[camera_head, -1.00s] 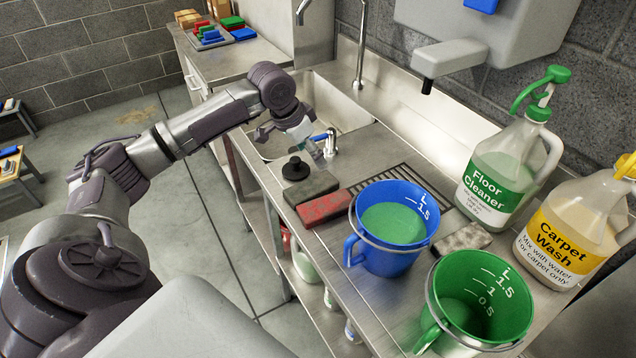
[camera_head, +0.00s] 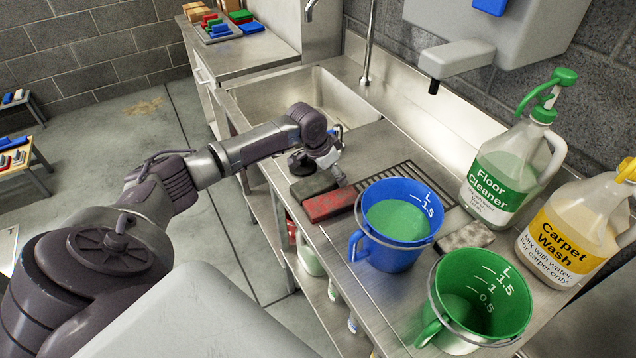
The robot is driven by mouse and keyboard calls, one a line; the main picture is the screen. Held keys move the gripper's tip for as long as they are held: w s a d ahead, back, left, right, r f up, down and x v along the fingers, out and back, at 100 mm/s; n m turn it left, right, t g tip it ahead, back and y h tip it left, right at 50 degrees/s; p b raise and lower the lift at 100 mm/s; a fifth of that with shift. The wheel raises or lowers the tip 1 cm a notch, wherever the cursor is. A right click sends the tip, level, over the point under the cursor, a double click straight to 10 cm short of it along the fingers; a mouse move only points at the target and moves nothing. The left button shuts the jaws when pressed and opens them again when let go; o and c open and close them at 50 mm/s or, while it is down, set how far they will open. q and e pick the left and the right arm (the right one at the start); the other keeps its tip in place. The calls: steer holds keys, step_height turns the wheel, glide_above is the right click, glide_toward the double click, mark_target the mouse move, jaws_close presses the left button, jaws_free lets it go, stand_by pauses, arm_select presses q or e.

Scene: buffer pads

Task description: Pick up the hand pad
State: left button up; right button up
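I cannot tell from looks alone which is the hand pad. My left gripper (camera_head: 332,172) hangs just above the far end of the red and dark pads, pointing down. Its fingers are small and partly hidden, so their opening and any contact are unclear. My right gripper is out of view.
A blue jug (camera_head: 396,245) with green liquid and a green jug (camera_head: 475,315) stand close to the pads. Floor cleaner (camera_head: 500,185) and carpet wash (camera_head: 570,240) bottles stand behind.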

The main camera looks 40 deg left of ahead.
arm_select(q)
steer(key=c, duration=0.6)
steer(key=shift+r, duration=0.1)
steer(key=shift+c, duration=0.2)
step_height(320, 180, up, 10)
steer(key=b, duration=0.1)
